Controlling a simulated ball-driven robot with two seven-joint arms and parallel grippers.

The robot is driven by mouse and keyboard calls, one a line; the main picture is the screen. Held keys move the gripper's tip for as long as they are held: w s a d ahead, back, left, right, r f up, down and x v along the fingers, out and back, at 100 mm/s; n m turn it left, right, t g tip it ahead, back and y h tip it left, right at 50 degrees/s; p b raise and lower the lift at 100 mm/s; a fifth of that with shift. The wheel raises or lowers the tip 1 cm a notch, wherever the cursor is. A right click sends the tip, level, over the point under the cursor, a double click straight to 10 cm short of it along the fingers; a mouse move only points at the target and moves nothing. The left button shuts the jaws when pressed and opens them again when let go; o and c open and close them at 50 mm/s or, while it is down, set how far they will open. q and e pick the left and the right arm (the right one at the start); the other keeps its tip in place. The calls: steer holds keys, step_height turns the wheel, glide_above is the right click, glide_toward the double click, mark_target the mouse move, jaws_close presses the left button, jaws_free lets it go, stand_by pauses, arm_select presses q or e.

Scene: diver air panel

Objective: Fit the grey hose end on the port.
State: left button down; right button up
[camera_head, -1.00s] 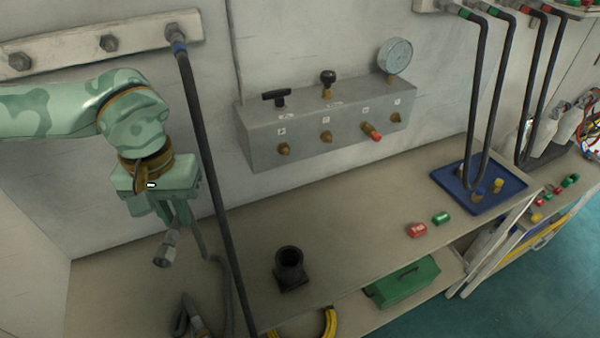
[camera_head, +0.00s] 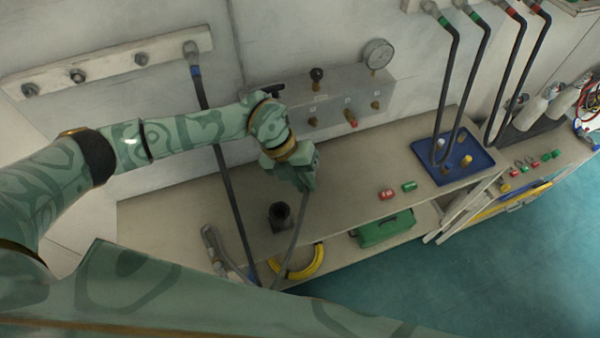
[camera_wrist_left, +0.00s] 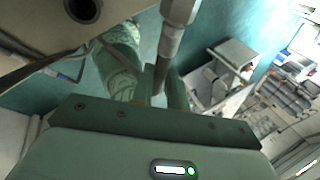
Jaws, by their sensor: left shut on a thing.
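My left gripper (camera_head: 303,184) is in front of the left part of the grey valve panel (camera_head: 345,92), above the bench. It is shut on the grey hose. In the left wrist view the gripper fingers (camera_wrist_left: 163,88) grip the hose just below its metal end (camera_wrist_left: 178,14), which points to the picture's top. In the head view the hose (camera_head: 295,233) hangs from the gripper toward the bench's front edge, and its end is hidden. Brass ports show on the panel, one bare (camera_head: 313,122) and one red-capped (camera_head: 350,118). The panel's lower left is covered by my arm. My right gripper is not in view.
A black cup (camera_head: 280,215) stands on the bench below the gripper. A dark hose (camera_head: 222,160) hangs from the wall rail to its left. Red (camera_head: 387,195) and green (camera_head: 409,186) caps lie right of it. A blue tray (camera_head: 475,160) stands farther right.

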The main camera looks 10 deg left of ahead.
arm_select(q)
steer(key=w+a+n+t+b, duration=0.3)
steer(key=w+a+n, duration=0.2)
steer(key=n, duration=0.1)
steer(key=shift+f, duration=0.4)
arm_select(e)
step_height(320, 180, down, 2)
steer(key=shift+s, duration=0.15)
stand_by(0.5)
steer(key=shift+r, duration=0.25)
arm_select(q)
steer(key=shift+w+a, duration=0.1)
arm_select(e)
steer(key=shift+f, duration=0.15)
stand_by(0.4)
arm_select(q)
steer(key=shift+w+a+b, duration=0.55)
steer(key=shift+w+a, duration=0.05)
steer(key=shift+w, duration=0.25)
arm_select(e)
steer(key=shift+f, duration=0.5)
arm_select(q)
steer(key=shift+w+a+r, duration=0.2)
steer(key=shift+w, duration=0.05)
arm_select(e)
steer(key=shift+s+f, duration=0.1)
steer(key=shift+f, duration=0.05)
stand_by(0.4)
